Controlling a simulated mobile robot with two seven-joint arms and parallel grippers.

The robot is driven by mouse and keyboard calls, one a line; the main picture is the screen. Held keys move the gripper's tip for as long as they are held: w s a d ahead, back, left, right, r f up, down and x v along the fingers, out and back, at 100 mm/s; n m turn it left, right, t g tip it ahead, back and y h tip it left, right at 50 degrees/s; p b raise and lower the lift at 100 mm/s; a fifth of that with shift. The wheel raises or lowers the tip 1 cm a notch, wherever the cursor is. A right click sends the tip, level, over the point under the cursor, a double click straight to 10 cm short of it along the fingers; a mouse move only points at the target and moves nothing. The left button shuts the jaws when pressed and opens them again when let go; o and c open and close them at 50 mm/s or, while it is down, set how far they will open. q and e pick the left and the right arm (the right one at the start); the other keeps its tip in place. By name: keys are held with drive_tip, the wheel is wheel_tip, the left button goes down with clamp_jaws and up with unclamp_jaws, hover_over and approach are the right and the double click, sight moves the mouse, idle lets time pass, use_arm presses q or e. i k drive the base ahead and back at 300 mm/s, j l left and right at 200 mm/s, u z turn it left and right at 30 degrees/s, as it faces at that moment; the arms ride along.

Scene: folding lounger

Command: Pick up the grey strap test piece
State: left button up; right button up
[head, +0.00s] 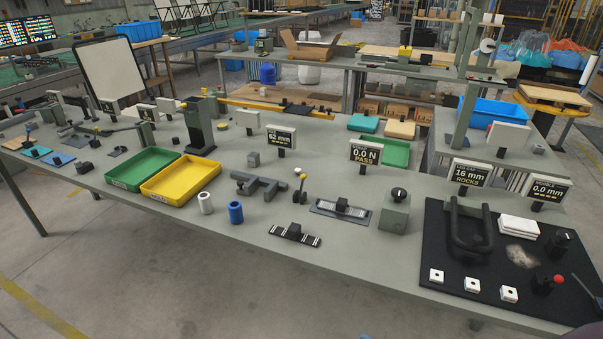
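No piece is plainly marked as the grey strap test piece. A short pale grey-white roll (206,203) stands upright on the grey bench, just right of the yellow tray. A similar blue roll (236,212) stands beside it, apart from it. A dark strip with striped ends (295,235) lies near the bench's front edge, and a grey plate with a dark block (340,209) lies behind it. I cannot tell for sure which is the strap piece; the pale roll is one candidate. Neither of my grippers is in view.
Yellow (181,181) and green (143,168) trays stand left of the rolls. A dark grey bracket (260,184) lies behind them. A display reading 0.0 N PASS (366,154) and a grey box with a knob (394,211) stand to the right. A black mat (440,270) covers the right end.

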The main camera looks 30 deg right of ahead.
sight(340, 207)
drive_tip(key=z, duration=1.3)
